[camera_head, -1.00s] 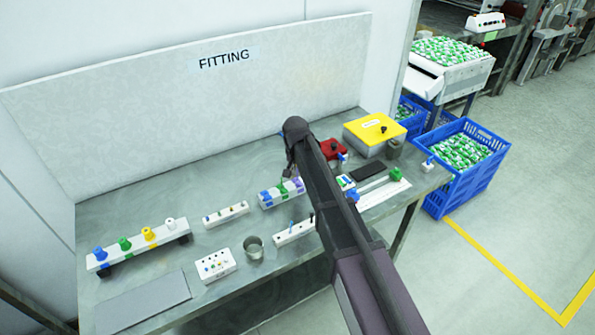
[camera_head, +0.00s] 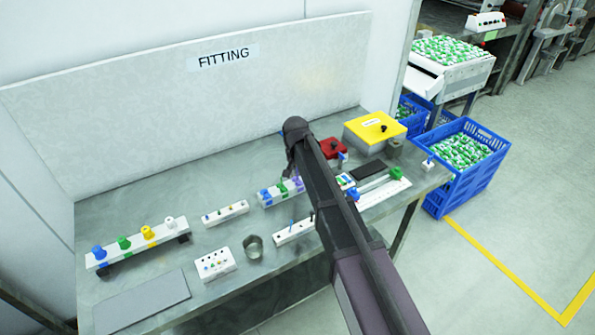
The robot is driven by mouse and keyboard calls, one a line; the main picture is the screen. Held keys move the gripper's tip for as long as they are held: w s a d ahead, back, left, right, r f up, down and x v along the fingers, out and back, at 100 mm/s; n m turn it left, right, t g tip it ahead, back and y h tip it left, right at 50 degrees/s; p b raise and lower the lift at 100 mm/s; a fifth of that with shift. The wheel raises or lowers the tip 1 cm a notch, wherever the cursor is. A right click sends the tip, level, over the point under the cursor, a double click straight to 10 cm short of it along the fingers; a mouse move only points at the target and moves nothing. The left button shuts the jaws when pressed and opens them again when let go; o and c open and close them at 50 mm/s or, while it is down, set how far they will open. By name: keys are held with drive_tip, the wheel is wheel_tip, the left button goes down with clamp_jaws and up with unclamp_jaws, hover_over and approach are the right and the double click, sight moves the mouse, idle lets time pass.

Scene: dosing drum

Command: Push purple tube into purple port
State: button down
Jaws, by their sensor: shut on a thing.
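A white block (camera_head: 269,201) with blue, green and purple sections stands at the middle of the bench. Its purple section (camera_head: 298,182) is at the right end, partly hidden by my arm. My gripper (camera_head: 291,172) is small and dark here, hanging down just above this purple end, and is shut. The fingertips and the purple tube in them are too small and covered to make out. I cannot tell how far the tube is in the port.
A rack with blue, green, yellow and white fittings (camera_head: 133,249) stands at the left. A metal cup (camera_head: 254,247), small white blocks (camera_head: 226,213), a red box (camera_head: 333,147) and a yellow-lidded box (camera_head: 375,128) share the bench. A grey mat (camera_head: 143,301) lies front left.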

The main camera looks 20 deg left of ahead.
drive_tip(key=shift+f+b, duration=1.05)
drive_tip(key=shift+f, duration=0.05)
idle(0.6)
drive_tip(key=c, duration=0.7)
unclamp_jaws()
drive_tip(key=shift+r, duration=0.25)
